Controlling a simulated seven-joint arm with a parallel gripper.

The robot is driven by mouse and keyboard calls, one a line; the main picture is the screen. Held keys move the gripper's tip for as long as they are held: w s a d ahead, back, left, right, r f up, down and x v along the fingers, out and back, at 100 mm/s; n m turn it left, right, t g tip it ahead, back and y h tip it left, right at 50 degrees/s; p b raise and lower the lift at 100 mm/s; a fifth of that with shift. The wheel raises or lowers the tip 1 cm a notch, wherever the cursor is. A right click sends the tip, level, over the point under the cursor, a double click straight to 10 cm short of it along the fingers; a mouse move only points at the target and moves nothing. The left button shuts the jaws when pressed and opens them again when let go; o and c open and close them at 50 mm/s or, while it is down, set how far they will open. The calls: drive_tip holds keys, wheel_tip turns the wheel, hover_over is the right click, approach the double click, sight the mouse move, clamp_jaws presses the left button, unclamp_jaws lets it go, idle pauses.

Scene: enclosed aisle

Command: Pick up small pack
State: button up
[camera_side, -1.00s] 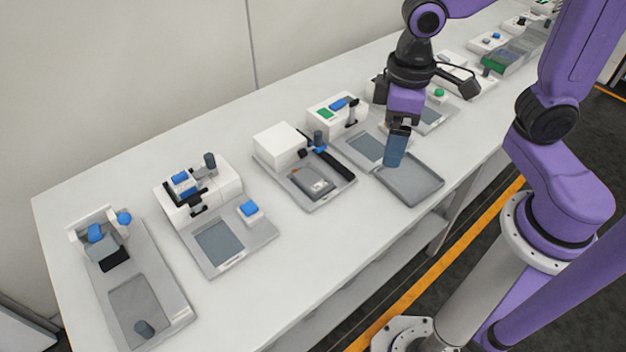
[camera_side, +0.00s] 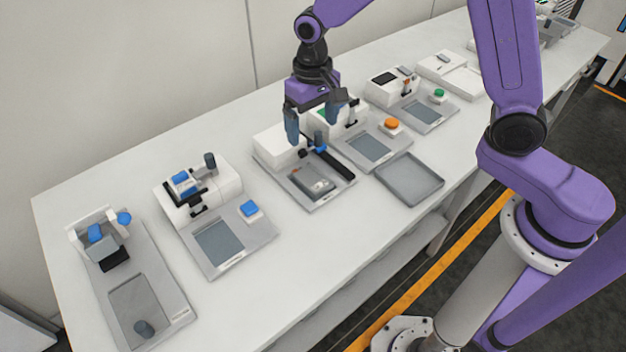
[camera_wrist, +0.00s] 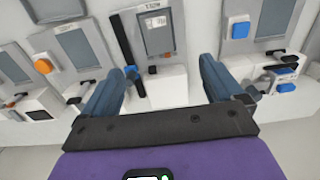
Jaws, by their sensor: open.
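A small grey pack (camera_side: 312,181) with a little orange mark lies flat in the tray of a station in the middle of the table. In the wrist view the pack (camera_wrist: 155,22) shows near the top edge. My gripper (camera_side: 312,122) is open and empty, with two blue-grey fingers spread apart. It hangs above the back of that station, over its white box (camera_side: 277,148), behind the pack and clear of it. In the wrist view the gripper (camera_wrist: 162,68) straddles the white box, with the pack beyond the fingertips.
A black bar with a blue part (camera_side: 335,163) lies beside the pack. An empty grey tray (camera_side: 410,180) sits to the right. Stations with a blue button (camera_side: 249,208) and an orange button (camera_side: 391,124) stand on either side. The table front is clear.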

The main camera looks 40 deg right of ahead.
hover_over(314, 179)
drive_tip(key=f, duration=1)
drive_tip(key=shift+s+a+f, duration=0.2)
drive_tip(key=shift+a+f, duration=0.05)
drive_tip(key=shift+f, duration=0.15)
drive_tip(key=shift+w+d+f, duration=0.1)
drive_tip(key=shift+f, duration=1.3)
drive_tip(key=shift+w+d+f, duration=0.1)
drive_tip(key=shift+f, duration=1.25)
drive_tip(key=c, duration=1.3)
drive_tip(key=shift+r, duration=0.1)
drive_tip(key=shift+c, duration=0.2)
